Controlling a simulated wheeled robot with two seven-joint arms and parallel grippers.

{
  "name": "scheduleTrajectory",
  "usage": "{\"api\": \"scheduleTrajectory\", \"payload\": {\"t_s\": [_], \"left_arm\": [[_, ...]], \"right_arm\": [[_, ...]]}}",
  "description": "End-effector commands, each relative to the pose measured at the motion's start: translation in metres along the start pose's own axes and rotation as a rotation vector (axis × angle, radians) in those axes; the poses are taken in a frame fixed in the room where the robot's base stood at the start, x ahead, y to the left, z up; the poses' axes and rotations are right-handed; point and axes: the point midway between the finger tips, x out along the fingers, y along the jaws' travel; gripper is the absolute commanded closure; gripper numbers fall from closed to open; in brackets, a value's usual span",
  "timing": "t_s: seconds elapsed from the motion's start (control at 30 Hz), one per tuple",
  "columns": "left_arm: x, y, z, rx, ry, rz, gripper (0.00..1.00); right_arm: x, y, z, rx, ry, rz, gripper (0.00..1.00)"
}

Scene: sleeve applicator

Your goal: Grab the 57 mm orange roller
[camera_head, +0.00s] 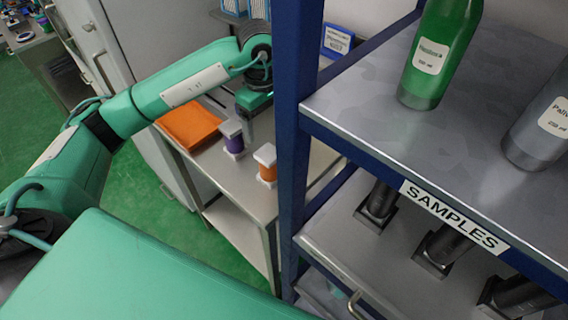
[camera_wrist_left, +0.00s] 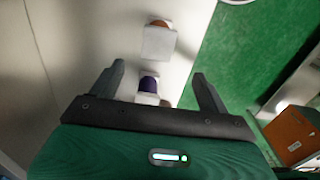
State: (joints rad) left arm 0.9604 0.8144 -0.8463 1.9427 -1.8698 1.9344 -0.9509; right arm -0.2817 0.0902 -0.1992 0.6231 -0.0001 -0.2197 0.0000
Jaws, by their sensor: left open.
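The orange roller (camera_head: 267,173), with a white block on top, stands on the metal side table beyond the blue post. In the left wrist view it shows at the top as a white square block with a bit of orange (camera_wrist_left: 158,23) behind it. A purple roller (camera_head: 233,144) with a similar white top stands to its left and farther back; its purple part (camera_wrist_left: 149,84) shows between my fingers in the wrist view. My left gripper (camera_head: 250,128) is open and empty, pointing down over the table near both rollers. My right gripper is not in view.
A flat orange item (camera_head: 190,124) lies on the side table (camera_head: 222,173) at left. A blue post (camera_head: 292,120) and a shelf (camera_head: 350,92) with a green bottle (camera_head: 428,60) and a grey bottle (camera_head: 538,135) stand at right. Dark cylinders (camera_head: 445,245) sit on the lower shelf.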

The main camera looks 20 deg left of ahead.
Motion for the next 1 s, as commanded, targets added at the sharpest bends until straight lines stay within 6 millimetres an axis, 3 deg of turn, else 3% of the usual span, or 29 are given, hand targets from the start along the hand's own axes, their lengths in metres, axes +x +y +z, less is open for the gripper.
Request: {"api": "scheduleTrajectory", "payload": {"t_s": [0.13, 0.47, 0.6, 0.77, 1.0], "left_arm": [[0.008, 0.000, 0.001, 0.008, 0.010, 0.001, 0.22], [0.063, 0.000, 0.001, 0.008, 0.007, -0.002, 0.22], [0.081, 0.001, 0.001, 0.006, 0.007, 0.000, 0.22], [0.090, 0.001, 0.001, 0.007, 0.008, 0.002, 0.22], [0.112, 0.004, 0.003, 0.006, 0.006, -0.002, 0.22]], "right_arm": [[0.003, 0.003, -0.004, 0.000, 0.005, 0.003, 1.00], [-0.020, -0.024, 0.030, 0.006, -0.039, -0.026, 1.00], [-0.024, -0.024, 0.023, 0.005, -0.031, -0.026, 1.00], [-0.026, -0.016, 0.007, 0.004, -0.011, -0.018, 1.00], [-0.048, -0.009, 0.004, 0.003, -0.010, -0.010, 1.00]]}}
